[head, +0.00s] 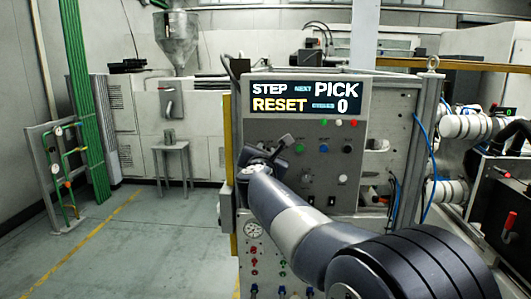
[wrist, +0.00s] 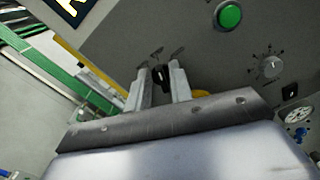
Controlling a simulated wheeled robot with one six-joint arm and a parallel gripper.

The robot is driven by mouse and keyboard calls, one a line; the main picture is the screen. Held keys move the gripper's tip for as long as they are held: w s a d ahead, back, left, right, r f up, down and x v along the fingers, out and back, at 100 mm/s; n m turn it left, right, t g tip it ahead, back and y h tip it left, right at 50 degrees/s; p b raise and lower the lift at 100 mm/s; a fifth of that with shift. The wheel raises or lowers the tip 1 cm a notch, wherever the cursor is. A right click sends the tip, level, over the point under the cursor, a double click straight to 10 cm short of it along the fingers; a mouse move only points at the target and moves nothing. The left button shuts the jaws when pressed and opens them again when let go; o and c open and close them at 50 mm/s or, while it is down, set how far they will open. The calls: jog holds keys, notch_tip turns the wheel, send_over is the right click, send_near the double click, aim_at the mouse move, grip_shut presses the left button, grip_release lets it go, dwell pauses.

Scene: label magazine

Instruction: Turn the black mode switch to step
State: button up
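The black mode switch (wrist: 161,76) shows in the wrist view as a small dark knob on the grey panel, with short marks around its far side. My gripper (wrist: 160,68) has one pale finger on each side of it. The fingers look apart, with the knob between them; I cannot tell whether either touches it. In the head view my gripper (head: 270,153) is at the left part of the control panel (head: 262,128), and my arm and gripper hide the switch there. The display (head: 306,97) reads STEP, NEXT, PICK, RESET and 0.
A green button (wrist: 229,16) and a round grey dial (wrist: 270,67) are right of my gripper in the wrist view. A blue button (head: 323,148) and black knob (head: 348,149) are on the panel. A gauge (head: 252,230) sits lower down.

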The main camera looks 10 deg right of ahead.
jog(key=shift+o, duration=0.7)
jog(key=b+v, duration=0.1)
jog(key=v, duration=0.9)
jog(key=shift+s+b, duration=0.4)
jog(key=p+x, duration=0.2)
jog(key=x, duration=0.8)
jog(key=shift+w, duration=0.4)
